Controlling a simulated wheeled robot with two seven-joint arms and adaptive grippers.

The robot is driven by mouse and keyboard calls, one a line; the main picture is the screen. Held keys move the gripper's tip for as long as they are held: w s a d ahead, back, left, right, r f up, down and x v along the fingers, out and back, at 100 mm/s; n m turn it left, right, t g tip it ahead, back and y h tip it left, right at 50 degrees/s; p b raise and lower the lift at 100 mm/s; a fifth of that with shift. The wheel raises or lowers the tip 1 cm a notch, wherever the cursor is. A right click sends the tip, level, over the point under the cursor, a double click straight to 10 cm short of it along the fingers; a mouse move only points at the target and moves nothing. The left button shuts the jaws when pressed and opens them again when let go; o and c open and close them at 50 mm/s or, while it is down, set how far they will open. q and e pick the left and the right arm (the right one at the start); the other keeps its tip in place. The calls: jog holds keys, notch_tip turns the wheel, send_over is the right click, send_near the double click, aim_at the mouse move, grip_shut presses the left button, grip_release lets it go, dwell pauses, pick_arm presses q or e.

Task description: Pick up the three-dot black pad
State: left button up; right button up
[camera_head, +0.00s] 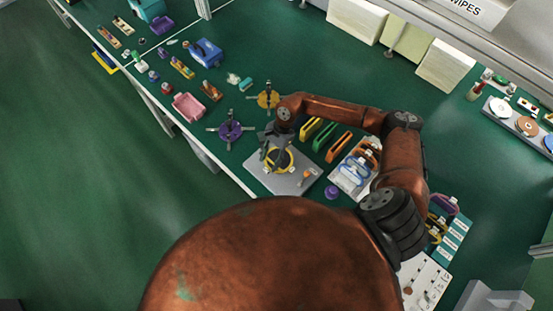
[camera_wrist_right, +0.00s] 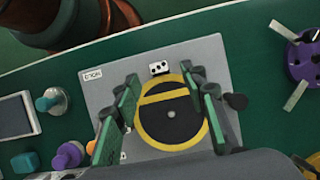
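A round black pad (camera_wrist_right: 172,122) with a yellow rim and a yellow bar across it lies on a grey plate (camera_wrist_right: 213,58) in the right wrist view. A small white tag with black dots (camera_wrist_right: 159,68) sits at its rim; it looks like three dots. In the head view the pad (camera_head: 279,160) is partly hidden under my right gripper (camera_head: 274,153). In the wrist view my right gripper (camera_wrist_right: 160,98) is open, its green-padded fingers spread on either side of the pad. I cannot tell whether they touch the rim. My left gripper is not in view.
A purple knob (camera_head: 331,192) is right of the plate. Green (camera_head: 324,136) and orange (camera_head: 339,147) handled pieces stand behind it. The bench's front edge is close to the plate.

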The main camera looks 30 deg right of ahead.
aim_at(267, 169)
jog(key=shift+p+x, duration=0.35)
jog(key=shift+x, duration=1.55)
jog(key=shift+d, duration=0.1)
jog(key=shift+c, duration=0.6)
grip_shut()
